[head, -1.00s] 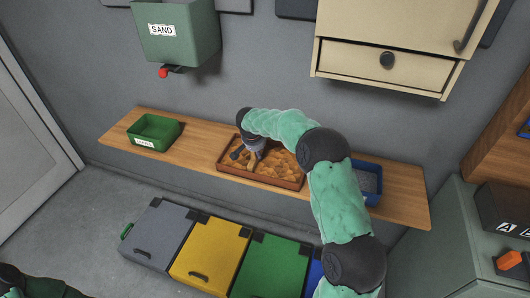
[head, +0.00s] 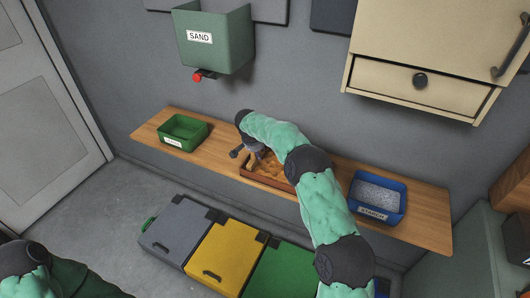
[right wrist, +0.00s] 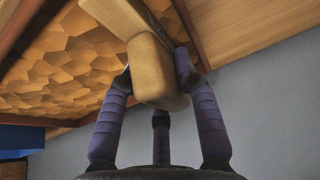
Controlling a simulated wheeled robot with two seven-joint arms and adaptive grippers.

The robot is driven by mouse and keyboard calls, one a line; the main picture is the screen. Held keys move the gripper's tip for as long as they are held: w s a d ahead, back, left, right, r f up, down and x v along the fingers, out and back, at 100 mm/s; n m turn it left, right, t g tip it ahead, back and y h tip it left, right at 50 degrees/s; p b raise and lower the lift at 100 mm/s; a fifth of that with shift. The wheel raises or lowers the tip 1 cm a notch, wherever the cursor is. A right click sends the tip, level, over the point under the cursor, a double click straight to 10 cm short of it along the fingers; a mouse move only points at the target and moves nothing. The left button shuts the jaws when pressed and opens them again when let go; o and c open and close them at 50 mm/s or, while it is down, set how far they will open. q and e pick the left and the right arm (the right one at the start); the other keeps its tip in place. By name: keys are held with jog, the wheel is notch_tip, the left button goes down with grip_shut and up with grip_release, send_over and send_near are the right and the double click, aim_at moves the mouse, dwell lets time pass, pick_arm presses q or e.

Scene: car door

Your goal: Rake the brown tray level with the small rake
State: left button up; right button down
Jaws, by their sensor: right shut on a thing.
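The brown tray (head: 266,183) sits on the wooden shelf, with my right arm covering much of it. Its orange-brown fill (right wrist: 70,65) looks lumpy and uneven in the right wrist view. My right gripper (head: 252,157) is over the tray's left end, pointing down. In the right wrist view my right gripper (right wrist: 155,78) is shut on a tan wooden handle, the small rake (right wrist: 158,72). My left gripper is not in view; only part of that arm shows at bottom left.
A green bin (head: 183,132) stands left on the shelf (head: 425,215); a blue starch bin (head: 378,197) stands right. A green sand hopper (head: 213,45) with a red knob and a cream cabinet (head: 420,65) hang above. Lidded bins (head: 222,250) line the floor below.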

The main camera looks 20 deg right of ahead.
jog(key=shift+w+a+r+p, duration=0.15)
jog(key=shift+r+p, duration=0.3)
jog(key=shift+r, duration=0.35)
jog(key=shift+w+a+r+p, duration=0.15)
jog(key=shift+r+p, duration=0.25)
jog(key=shift+r, duration=0.35)
jog(key=shift+r+p, duration=1)
jog(key=shift+r, duration=0.8)
jog(key=shift+d, duration=0.1)
